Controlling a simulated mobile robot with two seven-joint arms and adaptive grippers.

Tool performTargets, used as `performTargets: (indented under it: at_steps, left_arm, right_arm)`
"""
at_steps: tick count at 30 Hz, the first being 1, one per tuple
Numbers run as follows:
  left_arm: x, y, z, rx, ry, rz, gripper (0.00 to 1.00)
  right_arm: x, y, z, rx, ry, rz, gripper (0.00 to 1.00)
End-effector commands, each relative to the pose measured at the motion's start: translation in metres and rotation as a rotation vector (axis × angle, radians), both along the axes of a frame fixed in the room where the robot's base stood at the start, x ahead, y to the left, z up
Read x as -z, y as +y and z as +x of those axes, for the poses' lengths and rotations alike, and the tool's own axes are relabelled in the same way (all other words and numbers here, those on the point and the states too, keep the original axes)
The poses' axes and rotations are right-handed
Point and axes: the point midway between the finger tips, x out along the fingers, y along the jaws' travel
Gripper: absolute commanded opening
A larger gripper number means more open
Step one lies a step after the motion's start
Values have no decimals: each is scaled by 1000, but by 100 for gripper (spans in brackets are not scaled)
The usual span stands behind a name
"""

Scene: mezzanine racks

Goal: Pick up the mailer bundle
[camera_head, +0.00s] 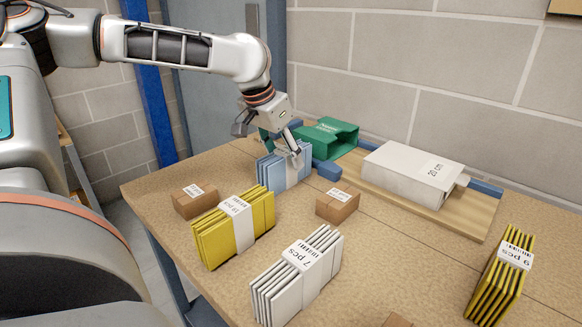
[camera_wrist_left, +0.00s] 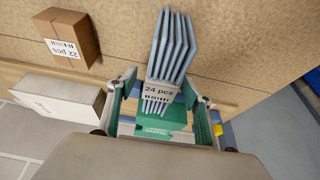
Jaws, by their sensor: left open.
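A blue mailer bundle (camera_head: 267,172) with a white band stands upright near the far edge of the table. In the left wrist view the blue bundle (camera_wrist_left: 172,52) shows a label reading 24 pcs. My left gripper (camera_head: 281,147) is open over the top of this bundle, with its fingers on either side; I cannot tell if they touch it. In the wrist view the open fingers (camera_wrist_left: 164,98) flank the label end. Other bundles stand nearer: a yellow one (camera_head: 217,239), a white one marked 7 pcs (camera_head: 300,278) and a yellow one marked 9 pcs (camera_head: 497,288). My right gripper is not in view.
A green box (camera_head: 331,136) lies behind the blue bundle. A white box (camera_head: 405,177) rests on a wooden board (camera_head: 458,222). Small brown cartons stand at left (camera_head: 187,207) and centre (camera_head: 333,208).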

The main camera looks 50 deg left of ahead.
Motion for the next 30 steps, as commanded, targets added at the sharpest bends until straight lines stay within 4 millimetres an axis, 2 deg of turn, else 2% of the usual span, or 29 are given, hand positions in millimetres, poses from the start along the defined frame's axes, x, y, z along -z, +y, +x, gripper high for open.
performTargets:
  at_steps: [1, 5, 12, 21, 26, 30]
  left_arm:
    - [8, 0, 2, 0, 5, -1, 51]
    - [17, 1, 7, 0, 5, -1, 51]
    - [51, 4, 22, -1, 10, -2, 51]
    - [47, 4, 25, 0, -6, 1, 51]
    - [48, 4, 25, 0, -5, 1, 9]
    - [48, 4, 25, 0, -4, 1, 8]
  right_arm:
    - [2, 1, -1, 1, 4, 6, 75]
    - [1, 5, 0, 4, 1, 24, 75]
    - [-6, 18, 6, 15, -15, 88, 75]
    - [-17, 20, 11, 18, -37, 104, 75]
    - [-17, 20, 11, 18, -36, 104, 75]
    - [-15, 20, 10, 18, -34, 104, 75]
